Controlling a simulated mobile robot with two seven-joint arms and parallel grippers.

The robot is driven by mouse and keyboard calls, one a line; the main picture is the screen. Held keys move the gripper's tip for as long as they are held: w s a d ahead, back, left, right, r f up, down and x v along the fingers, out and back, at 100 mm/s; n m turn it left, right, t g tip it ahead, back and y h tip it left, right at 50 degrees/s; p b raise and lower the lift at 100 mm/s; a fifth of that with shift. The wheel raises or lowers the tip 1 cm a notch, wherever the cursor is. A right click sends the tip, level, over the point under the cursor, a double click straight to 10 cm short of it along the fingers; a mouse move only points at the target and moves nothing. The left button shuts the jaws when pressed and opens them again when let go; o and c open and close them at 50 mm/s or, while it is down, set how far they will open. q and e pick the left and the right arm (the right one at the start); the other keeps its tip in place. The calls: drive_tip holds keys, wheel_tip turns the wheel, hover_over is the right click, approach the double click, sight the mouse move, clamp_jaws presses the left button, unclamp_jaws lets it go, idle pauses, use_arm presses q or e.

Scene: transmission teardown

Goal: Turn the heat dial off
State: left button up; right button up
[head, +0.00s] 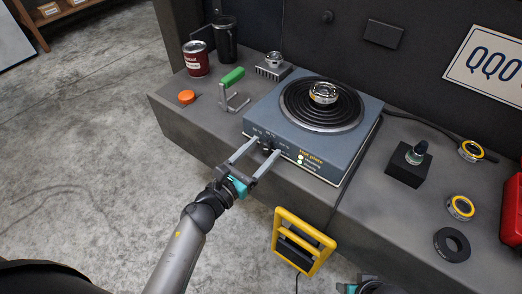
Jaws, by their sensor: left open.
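The blue hot plate (292,150) stands on the grey bench, with a round black coil burner on top. Its dark heat dial (266,143) is on the front face, left of the printed label and lights. My left gripper (267,147) is open, with its two fingers reaching to the front face on either side of the dial. I cannot tell whether they touch it, and the dial's pointer is too small to read. Part of my right arm's end (362,286) shows at the bottom edge; its fingers are not visible.
A metal ring part (323,93) sits on the burner. A green-handled tool (232,78), orange cap (187,97) and red can (196,60) stand left of the plate. A yellow frame (302,243) is at the bench front. A black block (409,164) stands right.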

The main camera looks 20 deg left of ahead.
use_arm(q)
drive_tip(key=shift+w, duration=0.1)
drive_tip(key=shift+c, duration=0.4)
clamp_jaws()
